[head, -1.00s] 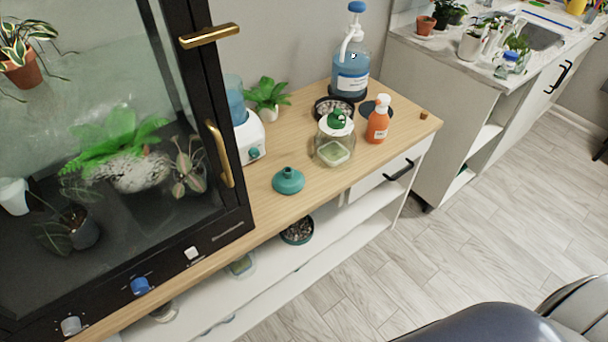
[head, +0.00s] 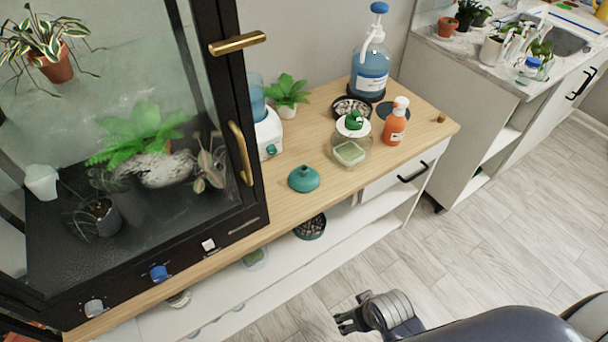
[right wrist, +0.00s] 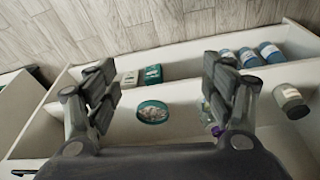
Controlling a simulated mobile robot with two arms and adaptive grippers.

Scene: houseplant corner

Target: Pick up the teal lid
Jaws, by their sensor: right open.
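The teal lid (head: 304,179), a low dome with a short neck on top, sits on the wooden top of the cabinet, between the glass plant case and the glass jar (head: 350,150). Nothing touches it in the head view. My right gripper (head: 346,316) is low in front of the cabinet, over the floor, below and apart from the lid. In the right wrist view my right gripper (right wrist: 160,82) has its fingers spread with nothing held between them. The lid cannot be made out in that view. My left gripper is not in view.
The case's brass handle (head: 241,152) juts out at left. A pebble dish (head: 310,227) sits on the shelf below.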

